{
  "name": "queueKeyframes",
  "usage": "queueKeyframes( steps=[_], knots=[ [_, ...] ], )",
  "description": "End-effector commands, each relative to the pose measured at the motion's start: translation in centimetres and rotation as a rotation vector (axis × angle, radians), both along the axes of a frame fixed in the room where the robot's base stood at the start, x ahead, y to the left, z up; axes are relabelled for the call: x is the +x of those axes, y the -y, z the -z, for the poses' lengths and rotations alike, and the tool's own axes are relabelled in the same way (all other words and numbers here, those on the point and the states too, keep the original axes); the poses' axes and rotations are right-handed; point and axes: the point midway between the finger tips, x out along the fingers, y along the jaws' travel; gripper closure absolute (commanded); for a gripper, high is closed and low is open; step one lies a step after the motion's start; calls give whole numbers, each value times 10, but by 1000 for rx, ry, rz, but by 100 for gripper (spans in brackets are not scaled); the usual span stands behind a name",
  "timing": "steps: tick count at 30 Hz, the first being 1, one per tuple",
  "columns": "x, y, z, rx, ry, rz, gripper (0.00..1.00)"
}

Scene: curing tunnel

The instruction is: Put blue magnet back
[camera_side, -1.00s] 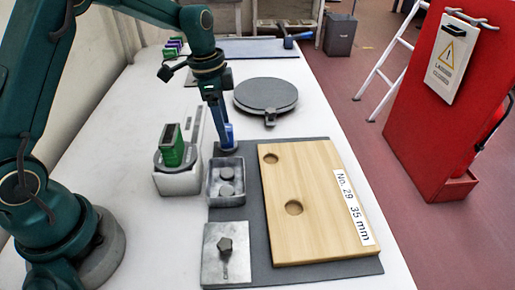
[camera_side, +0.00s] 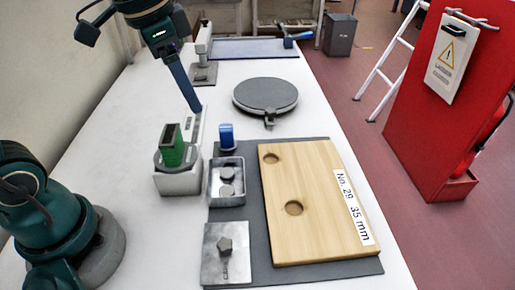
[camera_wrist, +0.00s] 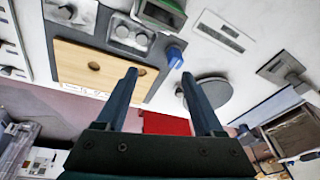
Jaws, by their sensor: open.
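The blue magnet (camera_side: 227,136) stands upright at the far left corner of the dark grey mat (camera_side: 325,270), just behind a small metal tray (camera_side: 213,201) holding two grey discs. In the wrist view the blue magnet (camera_wrist: 174,57) shows beyond and between my fingers. My gripper (camera_side: 194,108) is raised, to the left of and behind the magnet, and apart from it. In the wrist view my gripper (camera_wrist: 160,76) has its two fingers spread with nothing between them.
A wooden board (camera_side: 320,200) with two round recesses lies on the mat. A green block (camera_side: 172,148) sits on a pale stand left of the tray. A metal plate (camera_side: 226,255) with a knob lies in front. A round dark plate (camera_side: 265,94) is behind.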

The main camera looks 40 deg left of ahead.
Motion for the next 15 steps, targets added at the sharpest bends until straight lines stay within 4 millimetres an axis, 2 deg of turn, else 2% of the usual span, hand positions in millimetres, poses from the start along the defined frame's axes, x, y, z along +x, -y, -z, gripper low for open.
queueKeyframes(
  steps=[3,9,15],
  knots=[
    [-34,9,-2,-20,69,-114,31],
    [-79,17,12,-81,167,-293,31],
    [-101,19,27,-128,218,-392,31]
  ],
)
